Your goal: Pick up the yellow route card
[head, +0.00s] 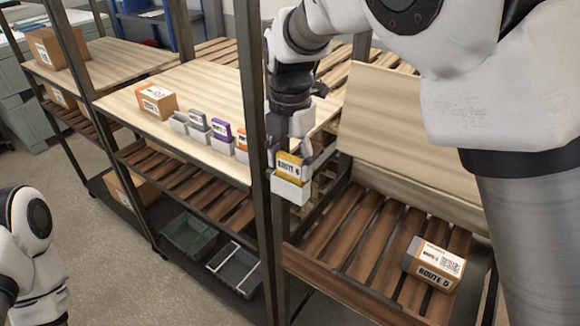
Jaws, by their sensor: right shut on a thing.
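The yellow route card (289,166) stands upright in a small white holder (291,189) near the middle of the head view, close to a dark shelf post. Its printed face shows, and its lower part is hidden by the holder. My right gripper (297,152) reaches down from above and is shut on the card, with its fingers at the card's sides. I cannot tell whether the card is lifted within the holder. My left arm shows at the lower left, but its gripper is out of view.
A grey card (197,120), a purple card (221,130) and an orange card (242,138) stand in white holders along the shelf. An orange box (156,101) stands behind them. A Route 5 box (434,265) lies on the slatted shelf. The dark post (257,130) is close to my right gripper.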

